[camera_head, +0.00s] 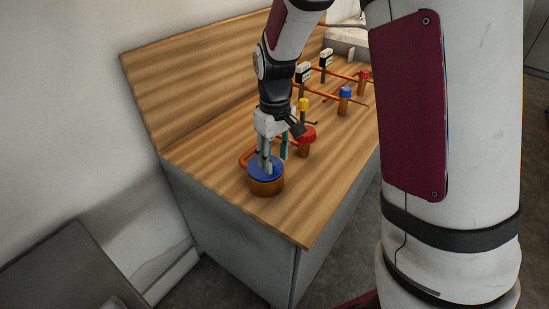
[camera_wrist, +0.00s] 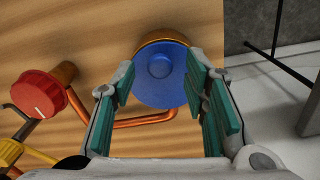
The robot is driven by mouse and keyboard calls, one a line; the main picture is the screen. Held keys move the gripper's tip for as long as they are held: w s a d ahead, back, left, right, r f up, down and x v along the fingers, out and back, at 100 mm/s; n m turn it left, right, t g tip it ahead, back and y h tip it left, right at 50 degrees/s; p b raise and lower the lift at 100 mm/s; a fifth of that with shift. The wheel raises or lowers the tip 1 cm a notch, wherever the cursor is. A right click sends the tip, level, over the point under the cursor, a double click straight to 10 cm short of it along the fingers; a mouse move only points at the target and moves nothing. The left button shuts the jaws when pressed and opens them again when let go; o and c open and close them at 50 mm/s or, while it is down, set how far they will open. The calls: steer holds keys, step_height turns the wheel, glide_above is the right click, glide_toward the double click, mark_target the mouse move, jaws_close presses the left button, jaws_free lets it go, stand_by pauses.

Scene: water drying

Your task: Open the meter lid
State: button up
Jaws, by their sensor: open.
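The meter is a copper-coloured round body (camera_head: 266,186) with a blue round lid (camera_head: 258,164), near the front left corner of the wooden counter. The lid looks closed in the head view. In the wrist view the blue lid (camera_wrist: 160,76) has a raised round centre, and a copper rim shows at its far edge. My gripper (camera_head: 270,160) points down just above the lid. It is open, and its teal finger pads (camera_wrist: 165,98) stand on the left and right of the lid in the wrist view. I cannot tell whether they touch it.
A red knob (camera_head: 305,134) stands close behind the meter, with a yellow-handled valve (camera_head: 303,104) beyond it. Copper pipes, a blue valve (camera_head: 345,93) and another red valve (camera_head: 364,77) lie farther back. The counter's front (camera_head: 305,215) is bare. A wooden backboard (camera_head: 195,80) rises at left.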

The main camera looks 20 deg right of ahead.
steer(key=shift+f, duration=0.45)
jaws_close()
steer(key=shift+r, duration=0.1)
